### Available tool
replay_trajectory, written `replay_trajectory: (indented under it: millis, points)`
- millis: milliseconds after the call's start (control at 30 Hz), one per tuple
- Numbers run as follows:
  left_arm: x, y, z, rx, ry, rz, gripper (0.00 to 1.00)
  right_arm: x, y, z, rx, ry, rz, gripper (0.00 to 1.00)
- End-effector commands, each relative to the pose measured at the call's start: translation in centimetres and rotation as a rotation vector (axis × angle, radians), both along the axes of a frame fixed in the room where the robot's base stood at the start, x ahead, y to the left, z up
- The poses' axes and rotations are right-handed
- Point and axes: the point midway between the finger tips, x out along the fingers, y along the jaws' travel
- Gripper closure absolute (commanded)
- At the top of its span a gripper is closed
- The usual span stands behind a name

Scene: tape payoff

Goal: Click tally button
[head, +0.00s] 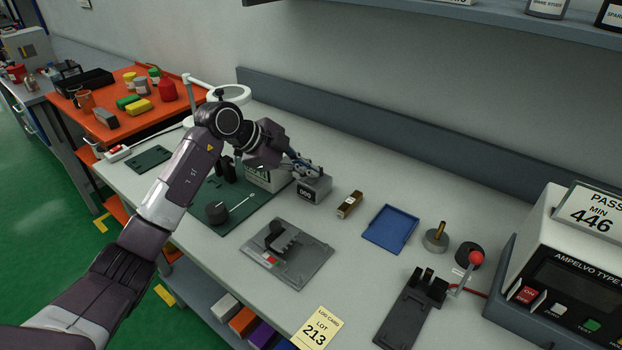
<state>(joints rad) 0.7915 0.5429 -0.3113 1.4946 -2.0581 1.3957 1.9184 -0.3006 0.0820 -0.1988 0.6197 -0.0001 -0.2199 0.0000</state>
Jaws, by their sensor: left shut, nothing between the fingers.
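The tally counter (313,191) is a small grey box with a dark number window reading zeros, standing on the bench near the middle of the head view. My left gripper (316,172) is shut and empty, with its fingertips at the top of the counter. I cannot tell whether they touch its button, because the fingers hide the top. My right gripper is not in view.
A green mat (238,215) with a dark knob lies left of the counter. A grey fixture plate (287,254), a small brown block (349,204) and a blue tray (390,229) are nearby. A red-knobbed lever fixture (414,308) and an Ampelvo tester (560,275) stand at right.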

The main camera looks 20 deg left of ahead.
Motion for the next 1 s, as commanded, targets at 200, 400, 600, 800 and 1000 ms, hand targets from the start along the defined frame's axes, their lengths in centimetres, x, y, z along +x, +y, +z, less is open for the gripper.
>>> replay_trajectory:
  millis: [200, 400, 600, 800, 1000]
  points:
    - [0.0, 0.0, 0.0, 0.000, 0.000, 0.000, 1.00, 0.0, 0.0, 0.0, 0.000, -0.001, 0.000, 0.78]
    - [0.0, 0.0, -0.2, 0.001, 0.000, 0.001, 1.00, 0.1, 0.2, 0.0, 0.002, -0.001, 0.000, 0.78]
    - [0.0, 0.0, -0.5, 0.000, 0.000, 0.000, 1.00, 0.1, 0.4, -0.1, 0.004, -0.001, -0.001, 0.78]
    - [0.0, 0.0, -0.8, 0.001, 0.001, 0.000, 1.00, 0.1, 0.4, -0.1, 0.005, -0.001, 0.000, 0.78]
    - [0.0, 0.0, -1.0, 0.001, 0.002, 0.000, 1.00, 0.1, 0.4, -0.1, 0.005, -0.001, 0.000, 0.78]
